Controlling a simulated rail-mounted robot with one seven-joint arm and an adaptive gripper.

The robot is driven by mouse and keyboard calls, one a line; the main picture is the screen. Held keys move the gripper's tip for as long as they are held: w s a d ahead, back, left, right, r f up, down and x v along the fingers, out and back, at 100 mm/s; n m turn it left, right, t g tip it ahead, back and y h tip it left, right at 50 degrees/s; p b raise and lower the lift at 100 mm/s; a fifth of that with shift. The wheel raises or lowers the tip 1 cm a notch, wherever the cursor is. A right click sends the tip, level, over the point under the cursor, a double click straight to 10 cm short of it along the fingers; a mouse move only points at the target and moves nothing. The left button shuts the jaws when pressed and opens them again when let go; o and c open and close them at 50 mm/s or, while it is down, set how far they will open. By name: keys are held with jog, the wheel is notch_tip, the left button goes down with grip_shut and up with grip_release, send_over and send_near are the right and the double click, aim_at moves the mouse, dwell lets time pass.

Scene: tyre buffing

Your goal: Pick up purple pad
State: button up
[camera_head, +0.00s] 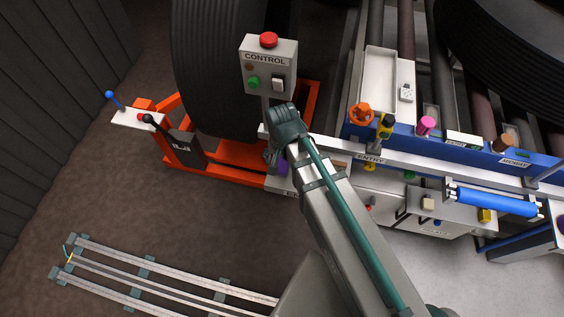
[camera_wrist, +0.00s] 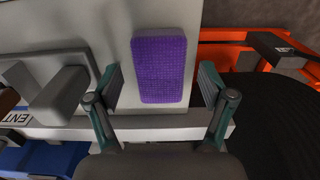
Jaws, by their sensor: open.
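The purple pad (camera_wrist: 160,68) lies on a pale flat surface (camera_wrist: 125,101) in the wrist view. It is a rounded rectangle with a textured purple face, its long side running away from my gripper. My gripper (camera_wrist: 160,85) is open, with one finger to the left of the pad and one to the right, both apart from it. In the head view only a small piece of the purple pad (camera_head: 283,166) shows beside my gripper (camera_head: 272,155); the arm hides the rest.
A control box (camera_head: 269,66) with a red button stands just behind my arm. An orange frame (camera_head: 215,173) and a large black tyre (camera_head: 215,70) are to the left. A grey block (camera_wrist: 62,93) sits left of the pad in the wrist view.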

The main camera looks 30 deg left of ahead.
jog(key=c, duration=1)
jog(key=shift+r, duration=0.1)
jog(key=shift+c, duration=0.2)
